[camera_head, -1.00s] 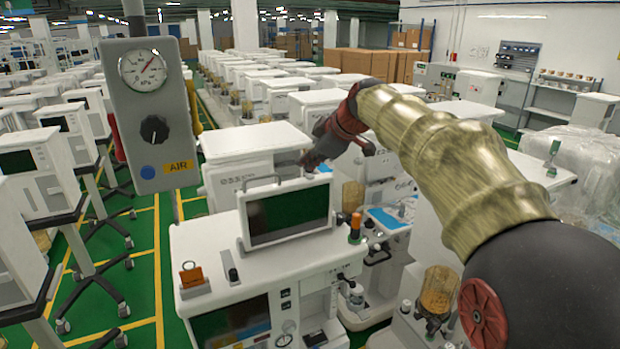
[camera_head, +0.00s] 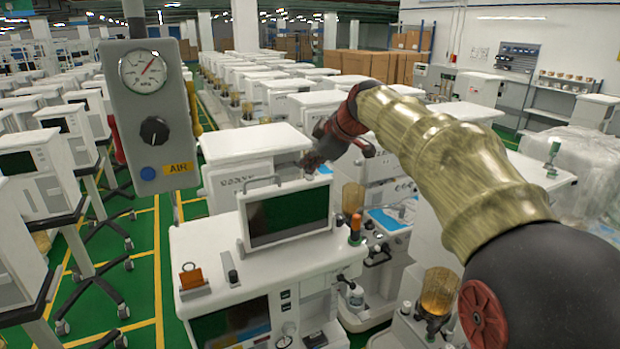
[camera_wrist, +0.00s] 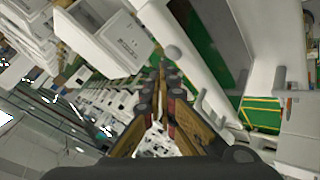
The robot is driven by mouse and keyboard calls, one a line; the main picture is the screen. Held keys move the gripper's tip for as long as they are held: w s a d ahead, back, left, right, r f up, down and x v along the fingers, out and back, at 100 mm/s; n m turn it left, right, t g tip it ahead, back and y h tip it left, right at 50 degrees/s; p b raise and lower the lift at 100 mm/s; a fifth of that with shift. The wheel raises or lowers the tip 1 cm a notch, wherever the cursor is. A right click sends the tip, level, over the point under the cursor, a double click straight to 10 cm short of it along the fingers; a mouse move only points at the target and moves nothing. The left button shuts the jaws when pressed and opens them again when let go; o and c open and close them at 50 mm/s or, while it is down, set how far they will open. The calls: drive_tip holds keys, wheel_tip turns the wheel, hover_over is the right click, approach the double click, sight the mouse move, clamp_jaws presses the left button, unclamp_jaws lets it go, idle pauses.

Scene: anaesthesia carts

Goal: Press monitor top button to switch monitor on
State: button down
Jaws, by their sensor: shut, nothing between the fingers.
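The monitor (camera_head: 289,216) is a white-framed screen on top of the front cart, its screen dark green. A carry handle (camera_head: 262,180) stands on its top edge. My gripper (camera_head: 309,164) is shut and empty, just above and behind the monitor's top right corner. In the wrist view the shut fingers (camera_wrist: 167,70) point along the monitor's pale top edge (camera_wrist: 195,60). A round grey knob (camera_wrist: 173,52), perhaps the top button, shows close beside the fingertips. I cannot tell whether they touch. In the head view the button is not clearly visible.
The white cart (camera_head: 205,245) carries the monitor, with an orange-topped part (camera_head: 355,226) at its right. A grey gauge panel (camera_head: 150,115) hangs at left. A second white cart (camera_head: 240,160) stands close behind.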

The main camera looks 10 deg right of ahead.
sight(308, 178)
drive_tip(key=shift+f, duration=0.15)
drive_tip(key=shift+f+b, duration=0.3)
drive_tip(key=shift+b, duration=0.35)
drive_tip(key=shift+f+b, duration=0.45)
drive_tip(key=shift+b, duration=0.05)
idle(0.5)
drive_tip(key=shift+r, duration=0.15)
idle(0.3)
drive_tip(key=shift+r+p, duration=0.45)
drive_tip(key=shift+r, duration=0.3)
drive_tip(key=shift+r+p, duration=1.55)
drive_tip(key=shift+r, duration=1)
